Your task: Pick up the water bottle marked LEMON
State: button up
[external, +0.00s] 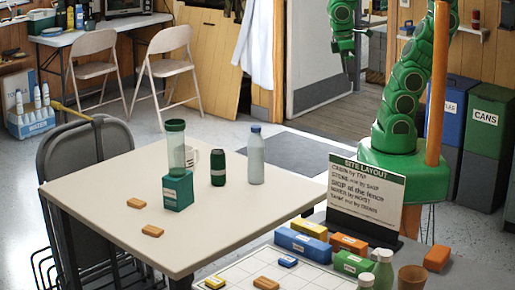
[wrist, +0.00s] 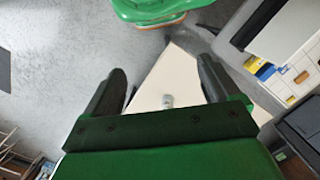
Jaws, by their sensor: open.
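My gripper (external: 345,45) hangs high at the top of the external view, well apart from the tables. In the wrist view, its two dark fingers (wrist: 162,70) are spread with nothing between them. On the cream table stand a pale bottle with a blue cap (external: 255,155), a dark green container (external: 217,167) and a tall clear green-topped container (external: 176,147) on a green box (external: 177,190). Several white bottles (external: 30,106) stand in a blue carrier marked WATER on the floor at left. I cannot read LEMON on any bottle.
A folding chair (external: 85,150) and bins (external: 486,120) flank the area.

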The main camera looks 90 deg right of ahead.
jog(key=w+a+m+y, duration=0.3)
jog(key=w+m+y, duration=0.6)
jog(key=w, duration=0.7)
jog(key=w+d+m+t+y, duration=0.4)
jog(key=w+d+m+t, duration=0.1)
jog(key=w+d+m, duration=0.7)
jog(key=n, duration=0.1)
send_near(255, 155)
jog(key=w+a, duration=0.1)
jog(key=shift+s+f+x, duration=0.1)
jog(key=shift+s+x, duration=0.05)
jog(key=shift+x, duration=1.8)
jog(key=shift+s+f+x, duration=0.1)
jog(key=shift+s+x, duration=0.05)
jog(key=shift+x, duration=1.8)
jog(key=c, duration=1.4)
